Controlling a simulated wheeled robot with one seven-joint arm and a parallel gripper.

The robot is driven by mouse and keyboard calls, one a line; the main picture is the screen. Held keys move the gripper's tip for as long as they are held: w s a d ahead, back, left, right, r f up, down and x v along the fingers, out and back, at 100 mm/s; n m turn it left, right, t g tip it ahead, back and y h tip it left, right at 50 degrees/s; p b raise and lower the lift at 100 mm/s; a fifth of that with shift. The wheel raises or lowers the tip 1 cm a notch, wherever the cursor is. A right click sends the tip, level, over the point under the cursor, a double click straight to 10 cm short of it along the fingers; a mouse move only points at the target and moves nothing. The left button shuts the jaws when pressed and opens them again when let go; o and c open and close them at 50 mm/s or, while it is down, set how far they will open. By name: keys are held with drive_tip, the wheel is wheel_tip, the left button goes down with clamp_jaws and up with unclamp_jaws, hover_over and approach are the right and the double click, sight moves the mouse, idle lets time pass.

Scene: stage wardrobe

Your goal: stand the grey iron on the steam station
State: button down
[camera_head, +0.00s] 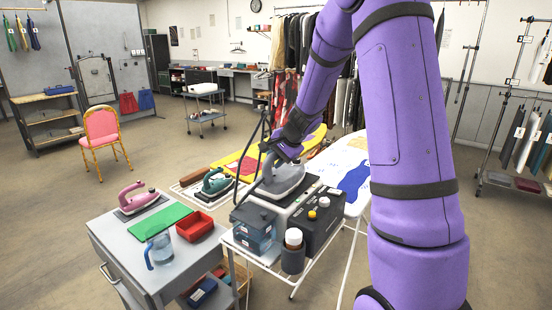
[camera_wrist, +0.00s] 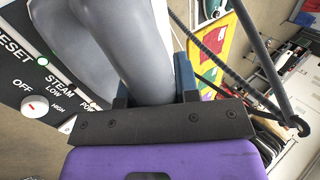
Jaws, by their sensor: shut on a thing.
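The grey iron (camera_head: 284,180) is at the top of the steam station (camera_head: 318,222), over its rear part. My gripper (camera_head: 284,150) is shut on the iron's handle from above. In the wrist view the iron (camera_wrist: 135,45) fills the upper middle between my fingers (camera_wrist: 152,88). The station's black panel (camera_wrist: 30,85) with a red-and-white knob lies close beside it. The iron's underside is hidden, so I cannot tell whether it touches the station. The station has a blue-grey water tank (camera_head: 254,232) at its left.
A teal iron (camera_head: 215,183) stands on a rack behind left. A grey cart (camera_head: 118,243) holds a pink iron (camera_head: 135,197), green mat (camera_head: 160,221), red tray (camera_head: 195,227) and jug (camera_head: 159,251). A white-capped bottle (camera_head: 293,250) stands at the station's front. Ironing boards (camera_head: 350,160) lie behind.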

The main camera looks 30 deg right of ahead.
drive_tip(key=c, duration=0.8)
unclamp_jaws()
drive_tip(key=shift+f, duration=0.1)
drive_tip(key=shift+c, duration=0.2)
drive_tip(key=shift+s+r, duration=0.2)
drive_tip(key=shift+r, duration=0.3)
drive_tip(key=v, duration=1.1)
drive_tip(key=s+a+r+n+g, duration=0.1)
drive_tip(key=s+a+r+n, duration=0.6)
drive_tip(key=s+a, duration=0.5)
drive_tip(key=s+a+n+h, duration=0.1)
drive_tip(key=s+a+n, duration=0.1)
drive_tip(key=s, duration=0.6)
drive_tip(key=s+a+n+h, duration=0.1)
drive_tip(key=s+a+n, duration=0.2)
drive_tip(key=s+n, duration=0.2)
drive_tip(key=s, duration=0.3)
drive_tip(key=shift+s+a, duration=0.15)
drive_tip(key=shift+a, duration=0.15)
